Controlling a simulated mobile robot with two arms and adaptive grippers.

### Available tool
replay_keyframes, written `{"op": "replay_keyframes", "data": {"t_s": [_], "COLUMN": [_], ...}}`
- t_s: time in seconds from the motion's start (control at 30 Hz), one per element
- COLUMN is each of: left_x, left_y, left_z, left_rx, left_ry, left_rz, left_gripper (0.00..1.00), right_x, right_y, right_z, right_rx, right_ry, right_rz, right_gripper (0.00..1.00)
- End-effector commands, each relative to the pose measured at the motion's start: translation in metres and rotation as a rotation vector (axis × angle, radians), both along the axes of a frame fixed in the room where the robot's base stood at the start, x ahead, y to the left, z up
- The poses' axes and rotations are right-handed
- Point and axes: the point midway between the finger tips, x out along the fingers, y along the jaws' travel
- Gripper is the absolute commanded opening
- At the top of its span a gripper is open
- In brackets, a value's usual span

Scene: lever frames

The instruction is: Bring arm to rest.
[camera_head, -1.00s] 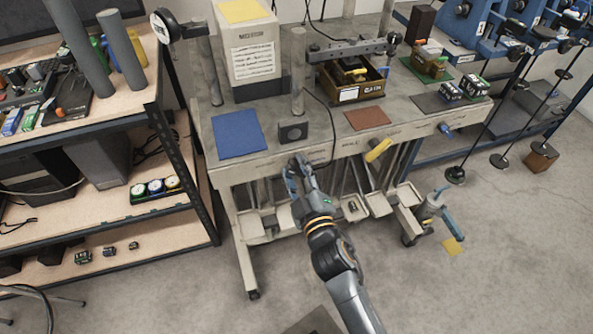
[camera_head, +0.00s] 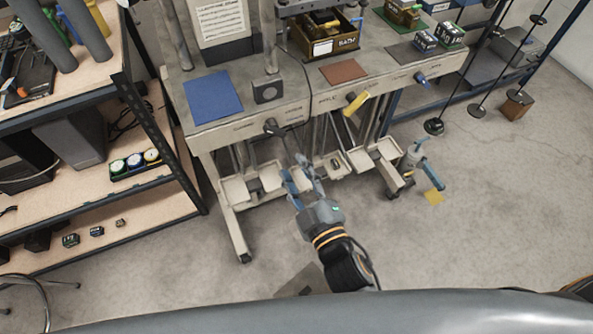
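My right gripper (camera_head: 305,184) is below the front edge of the workbench (camera_head: 205,133), in front of the bench's lower trays. Its two fingers stand apart with nothing seen between them. A lever with a dark handle (camera_head: 273,128) sticks out of the bench front, above and left of the gripper and apart from it. A yellow lever (camera_head: 355,103) and a blue lever (camera_head: 421,78) are further right on the same front. My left gripper is out of view. A large grey part of my own body crosses the bottom of the picture.
A wooden shelf unit (camera_head: 150,184) with a dark post stands at the left. A blue mat (camera_head: 212,95) and a brown mat (camera_head: 343,71) lie on the bench. The floor (camera_head: 460,240) at lower right is clear.

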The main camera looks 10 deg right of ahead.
Motion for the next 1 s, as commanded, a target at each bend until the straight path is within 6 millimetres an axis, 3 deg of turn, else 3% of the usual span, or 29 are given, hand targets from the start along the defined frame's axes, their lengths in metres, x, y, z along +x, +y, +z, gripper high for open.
{"op": "replay_keyframes", "data": {"t_s": [0.43, 0.57, 0.67, 0.77, 0.87, 1.0], "left_x": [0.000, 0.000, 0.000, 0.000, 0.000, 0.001], "left_y": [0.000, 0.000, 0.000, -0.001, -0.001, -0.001], "left_z": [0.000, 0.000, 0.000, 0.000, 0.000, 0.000], "left_rx": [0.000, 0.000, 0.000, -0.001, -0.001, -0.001], "left_ry": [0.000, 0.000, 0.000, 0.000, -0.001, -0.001], "left_rz": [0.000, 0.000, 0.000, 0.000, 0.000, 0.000], "left_gripper": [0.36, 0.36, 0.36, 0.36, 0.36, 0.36], "right_x": [0.000, 0.001, -0.002, -0.012, -0.032, -0.073], "right_y": [0.000, 0.001, 0.000, -0.007, -0.020, -0.048], "right_z": [-0.001, -0.025, -0.075, -0.147, -0.221, -0.316], "right_rx": [0.000, 0.005, 0.021, 0.046, 0.072, 0.109], "right_ry": [0.001, 0.052, 0.161, 0.322, 0.496, 0.735], "right_rz": [0.001, 0.003, 0.003, -0.012, -0.044, -0.120], "right_gripper": [0.38, 0.38, 0.38, 0.38, 0.38, 0.38]}}
